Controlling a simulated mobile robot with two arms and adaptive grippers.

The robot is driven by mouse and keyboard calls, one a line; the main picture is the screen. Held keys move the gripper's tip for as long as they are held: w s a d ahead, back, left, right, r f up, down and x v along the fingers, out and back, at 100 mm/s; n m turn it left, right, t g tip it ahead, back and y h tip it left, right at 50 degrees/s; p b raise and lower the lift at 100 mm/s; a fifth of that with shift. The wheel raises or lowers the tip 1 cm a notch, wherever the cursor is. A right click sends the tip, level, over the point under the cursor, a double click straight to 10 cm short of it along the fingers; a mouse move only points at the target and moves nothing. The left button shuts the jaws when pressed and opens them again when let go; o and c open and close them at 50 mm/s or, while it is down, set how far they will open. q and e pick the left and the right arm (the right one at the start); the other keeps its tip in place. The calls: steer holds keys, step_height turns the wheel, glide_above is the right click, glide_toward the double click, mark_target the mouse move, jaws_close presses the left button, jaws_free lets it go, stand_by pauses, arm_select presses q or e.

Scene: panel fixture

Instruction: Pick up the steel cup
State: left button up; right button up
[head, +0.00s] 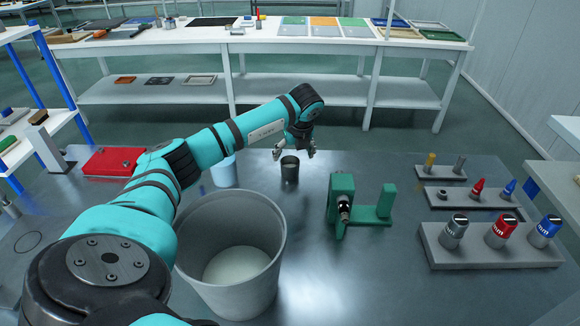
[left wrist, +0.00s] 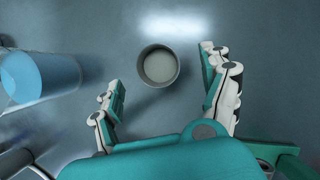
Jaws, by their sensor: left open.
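The steel cup (head: 290,172) is a small dark grey cup standing upright on the metal table, right of a light blue cup (head: 223,174). My left gripper (head: 295,153) is just above the steel cup, open and empty, with its fingers pointing down. In the left wrist view the steel cup (left wrist: 158,66) shows from above as a round rim with a pale floor inside. The left gripper's fingers (left wrist: 162,68) are spread to either side of it, and a gap shows between each finger and the cup. My right gripper is not in view.
A large grey bucket (head: 235,298) stands in front, beside my left arm. A green fixture (head: 342,200) stands right of the cup. Grey blocks (head: 485,250) with coloured knobs and pegs are at the right. A red case (head: 112,161) lies at the left. Table between cup and bucket is clear.

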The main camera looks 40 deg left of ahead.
mark_target(290, 161)
arm_select(q)
steer(key=shift+p+x, duration=0.6)
steer(key=shift+x, duration=2.15)
steer(key=shift+s, duration=0.2)
steer(key=c, duration=1.2)
steer(key=shift+c, duration=0.6)
steer(key=shift+r, duration=0.15)
